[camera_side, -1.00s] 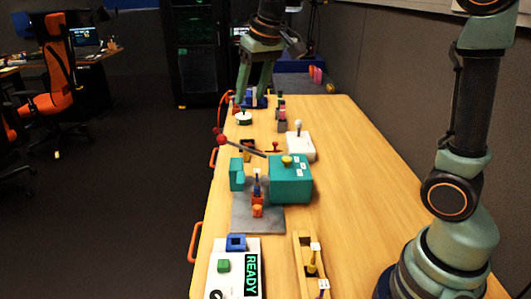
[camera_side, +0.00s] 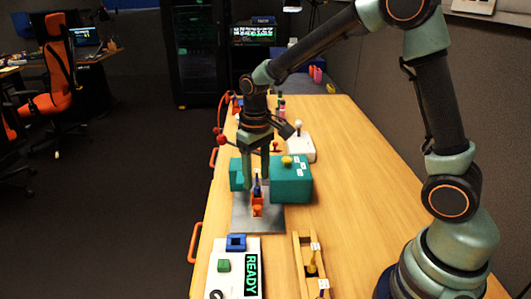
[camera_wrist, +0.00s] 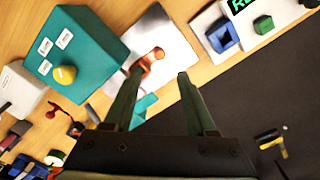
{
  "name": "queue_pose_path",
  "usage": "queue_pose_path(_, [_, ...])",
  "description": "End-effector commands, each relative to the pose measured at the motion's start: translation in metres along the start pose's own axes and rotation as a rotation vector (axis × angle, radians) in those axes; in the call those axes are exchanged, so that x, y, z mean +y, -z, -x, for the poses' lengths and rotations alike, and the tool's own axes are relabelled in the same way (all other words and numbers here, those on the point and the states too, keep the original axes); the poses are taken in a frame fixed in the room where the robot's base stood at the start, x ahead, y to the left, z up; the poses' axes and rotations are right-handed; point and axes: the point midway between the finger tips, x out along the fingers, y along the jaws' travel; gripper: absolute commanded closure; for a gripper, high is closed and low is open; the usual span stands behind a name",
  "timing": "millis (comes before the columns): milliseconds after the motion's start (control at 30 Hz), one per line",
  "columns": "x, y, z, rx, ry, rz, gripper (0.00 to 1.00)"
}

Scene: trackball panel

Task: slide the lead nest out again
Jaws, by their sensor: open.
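The fixture with the teal block (camera_side: 291,182) and smaller teal block (camera_side: 236,174) stands on a grey metal plate (camera_side: 243,222). Between the blocks is a small orange piece (camera_side: 257,209) with a dark blue part (camera_side: 257,189) above it; I take the orange piece for the lead nest, but cannot be sure. My gripper (camera_side: 256,179) is open and points down over the gap between the blocks, its fingers close behind the orange piece. Contact cannot be told.
The teal block has a yellow knob (camera_side: 287,160). A white panel with a READY display (camera_side: 251,275) and a wooden rack (camera_side: 301,262) lie nearer the camera. A white box with a joystick (camera_side: 301,146) stands behind. The table is clear at right.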

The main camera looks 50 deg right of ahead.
Motion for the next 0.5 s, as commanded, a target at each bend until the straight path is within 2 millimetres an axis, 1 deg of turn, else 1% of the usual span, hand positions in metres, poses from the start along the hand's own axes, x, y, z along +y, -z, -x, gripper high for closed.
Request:
queue_pose_path(33, [0.0,-0.001,-0.011,-0.007,0.0,0.0,0.43])
queue_pose_path(100, [0.0,-0.002,-0.025,-0.007,0.0,-0.001,0.43])
queue_pose_path(300, [0.0,-0.001,-0.062,-0.004,0.0,-0.001,0.43])
queue_pose_path(400, [0.0,-0.001,-0.075,-0.003,0.0,-0.001,0.43])
queue_pose_path(500, [0.0,0.0,-0.084,-0.002,0.0,-0.001,0.43])
